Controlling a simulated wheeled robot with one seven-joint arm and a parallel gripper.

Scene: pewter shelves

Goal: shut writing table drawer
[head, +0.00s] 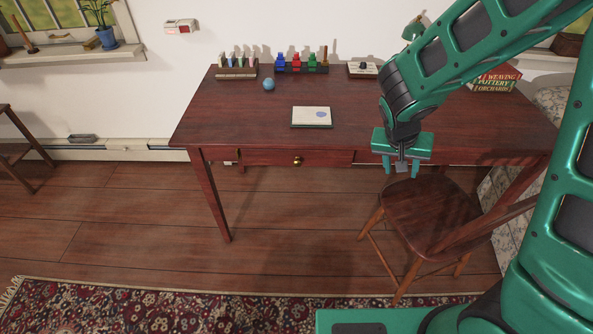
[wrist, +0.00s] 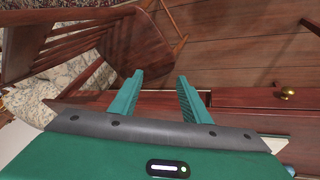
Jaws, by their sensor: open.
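The dark red-brown writing table (head: 235,110) stands against the wall. Its drawer (head: 270,157) is in the front edge, left of my gripper, with a round brass knob (head: 297,161). The drawer front looks near flush with the table's front; I cannot tell exactly how far out it is. The drawer front (wrist: 245,98) and the knob (wrist: 287,92) also show at the right of the wrist view. My gripper (head: 401,172) points down in front of the table edge, right of the knob, open and empty. Its two green fingers (wrist: 160,76) are apart, touching nothing that I can see.
A wooden chair (head: 425,212) stands close below and right of my gripper; it also shows at the wrist view's upper left (wrist: 75,45). Floor left of the chair is clear.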

